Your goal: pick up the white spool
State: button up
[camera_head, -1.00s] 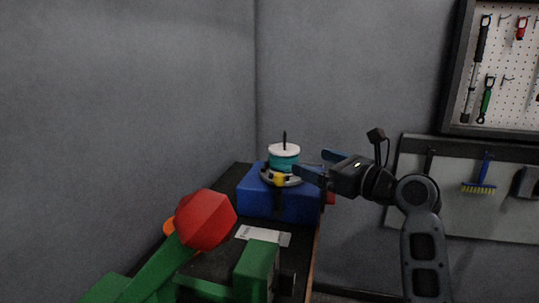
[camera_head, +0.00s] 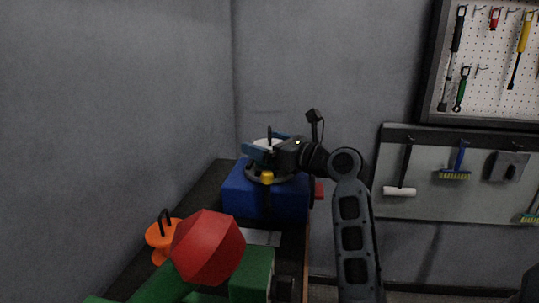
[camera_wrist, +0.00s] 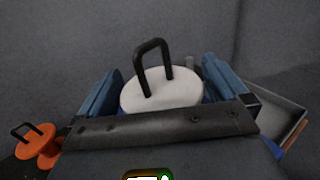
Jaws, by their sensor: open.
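The white spool (camera_head: 262,142) sits on top of the blue box (camera_head: 262,198) on the dark bench, mostly hidden by my gripper in the head view. In the wrist view the spool (camera_wrist: 160,97) shows as a white disc with a black loop handle standing on it. My gripper (camera_head: 267,147) is open at the spool's height, one blue finger on each side. In the wrist view the two blue fingers of my gripper (camera_wrist: 163,83) flank the disc, and I cannot tell whether they touch it. The near part of the disc is hidden by my gripper's body.
An orange spool-like object (camera_head: 159,237) with a black handle stands at the front left; it also shows in the wrist view (camera_wrist: 36,140). A red faceted knob (camera_head: 208,247) on green parts is in front. Grey walls are close behind and left.

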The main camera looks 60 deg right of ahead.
jog(key=shift+w, duration=0.2)
jog(key=shift+c, duration=0.5)
jog(key=c, duration=1)
jog(key=shift+r, duration=0.1)
jog(key=shift+r+p, duration=0.75)
jog(key=shift+p, duration=0.3)
jog(key=r+p, duration=0.2)
jog(key=p, duration=0.1)
jog(key=d+r+p, duration=0.1)
jog(key=r+p, duration=0.1)
jog(key=shift+s, duration=0.4)
jog(key=s+d+r+p, duration=0.5)
jog(key=s+d, duration=0.1)
jog(key=d, duration=0.2)
jog(key=shift+s+r, duration=0.2)
jog(key=shift+s, duration=0.1)
